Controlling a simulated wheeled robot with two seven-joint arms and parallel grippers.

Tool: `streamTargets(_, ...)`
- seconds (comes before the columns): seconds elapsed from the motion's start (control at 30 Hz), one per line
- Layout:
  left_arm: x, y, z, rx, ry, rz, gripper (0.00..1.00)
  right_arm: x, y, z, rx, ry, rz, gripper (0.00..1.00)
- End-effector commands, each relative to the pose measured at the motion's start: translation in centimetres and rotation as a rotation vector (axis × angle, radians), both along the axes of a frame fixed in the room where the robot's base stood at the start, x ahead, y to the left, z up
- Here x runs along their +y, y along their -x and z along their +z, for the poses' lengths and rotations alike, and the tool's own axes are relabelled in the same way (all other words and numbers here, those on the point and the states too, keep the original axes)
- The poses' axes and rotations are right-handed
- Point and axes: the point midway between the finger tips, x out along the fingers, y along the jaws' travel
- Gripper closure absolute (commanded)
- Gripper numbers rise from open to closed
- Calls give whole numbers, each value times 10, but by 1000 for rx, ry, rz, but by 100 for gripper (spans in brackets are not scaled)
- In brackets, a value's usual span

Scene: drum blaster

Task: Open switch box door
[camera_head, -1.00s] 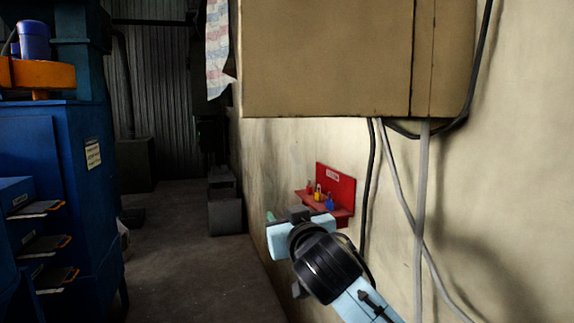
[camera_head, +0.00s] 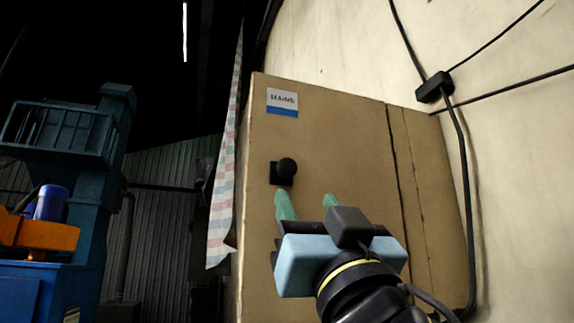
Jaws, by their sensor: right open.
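The tan switch box (camera_head: 345,140) hangs on the wall in the head view, with a "MAINS" label (camera_head: 282,102) at its upper left. Its front door looks closed. My right gripper (camera_head: 307,203) is in front of the door, just below the knob. Its two green fingers point up and are spread apart, with nothing seen between them. The left fingertip is close below the knob; I cannot tell whether they touch. My left gripper is not in view.
Black cables and a small junction block (camera_head: 434,87) are on the wall right of the box. A checked cloth (camera_head: 224,160) hangs just left of the box. A blue machine (camera_head: 60,130) with an orange part stands at the far left.

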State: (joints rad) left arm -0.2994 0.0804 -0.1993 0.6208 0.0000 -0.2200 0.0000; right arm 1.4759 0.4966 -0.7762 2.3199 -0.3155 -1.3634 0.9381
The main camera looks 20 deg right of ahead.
Motion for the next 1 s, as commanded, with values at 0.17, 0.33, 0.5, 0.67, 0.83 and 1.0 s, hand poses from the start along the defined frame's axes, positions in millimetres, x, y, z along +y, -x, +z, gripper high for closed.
streamTargets(0.17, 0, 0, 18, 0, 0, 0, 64, 0, -24, 29, 1, 1, -5, 52)
streamTargets(0.33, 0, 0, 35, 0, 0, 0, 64, 1, -50, 55, 2, 0, -6, 52)
streamTargets(0.5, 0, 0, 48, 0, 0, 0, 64, 2, -72, 75, 3, 0, -4, 52)
streamTargets(0.67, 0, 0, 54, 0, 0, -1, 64, 3, -83, 85, 3, -1, -1, 52)
streamTargets(0.83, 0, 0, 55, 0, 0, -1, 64, 3, -87, 87, 3, -1, -1, 52)
streamTargets(1.0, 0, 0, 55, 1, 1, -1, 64, 4, -87, 86, 3, -1, -1, 52)
